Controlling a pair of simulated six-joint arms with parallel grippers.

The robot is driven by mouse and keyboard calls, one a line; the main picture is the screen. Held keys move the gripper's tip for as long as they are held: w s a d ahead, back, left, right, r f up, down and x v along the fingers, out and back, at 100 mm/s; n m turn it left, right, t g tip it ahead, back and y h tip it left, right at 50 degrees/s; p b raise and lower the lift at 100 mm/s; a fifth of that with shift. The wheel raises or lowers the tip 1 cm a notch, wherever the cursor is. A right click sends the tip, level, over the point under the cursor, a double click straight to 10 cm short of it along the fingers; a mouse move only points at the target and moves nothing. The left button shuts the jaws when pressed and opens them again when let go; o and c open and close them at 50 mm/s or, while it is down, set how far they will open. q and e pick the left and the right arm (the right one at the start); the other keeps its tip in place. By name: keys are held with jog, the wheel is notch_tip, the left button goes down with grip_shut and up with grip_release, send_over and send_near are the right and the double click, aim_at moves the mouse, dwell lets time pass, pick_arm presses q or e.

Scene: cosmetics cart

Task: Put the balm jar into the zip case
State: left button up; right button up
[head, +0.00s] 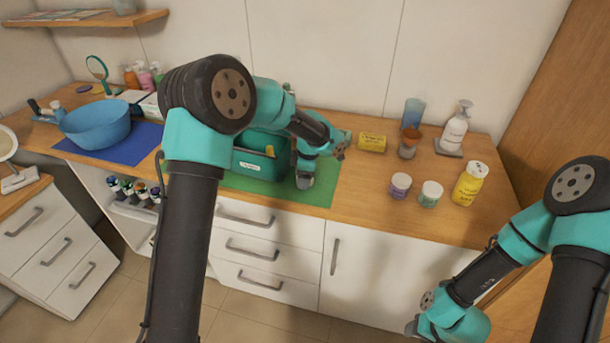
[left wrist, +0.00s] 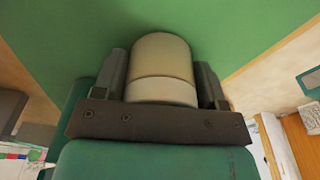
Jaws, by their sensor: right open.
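A cream-coloured jar with a paler lower band, taken as the balm jar (left wrist: 161,68), sits between the fingers of my left gripper (left wrist: 163,82) in the left wrist view, with a finger against each side. In the head view, my left gripper (head: 304,180) is low over the green mat, just right of the zip case; the jar is not clear there. The zip case (head: 257,165) is a teal box with a pale label, its top open and something yellow inside. My left arm hides its left part. My right gripper (head: 416,327) is open, low in front of the cabinet.
The green mat (head: 322,190) lies under the case. A yellow box (head: 372,142), a purple jar (head: 400,185), a green jar (head: 431,193), a yellow bottle (head: 469,184) and a pump bottle (head: 455,128) stand to the right. A blue bowl (head: 97,123) is at left. The counter's front right is clear.

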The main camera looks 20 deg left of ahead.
pick_arm(q)
jog(key=c, duration=0.6)
jog(key=shift+r, duration=0.15)
jog(key=shift+r, duration=1.55)
jog(key=s+d, duration=0.1)
jog(key=s, duration=0.4)
jog(key=s+d+r, duration=0.1)
jog(key=s+d, duration=0.1)
jog(key=s, duration=0.3)
jog(key=s+d, duration=0.1)
jog(key=s, duration=0.4)
jog(key=shift+s+d+r, duration=0.2)
jog(key=shift+s+r, duration=0.05)
jog(key=shift+r, duration=0.05)
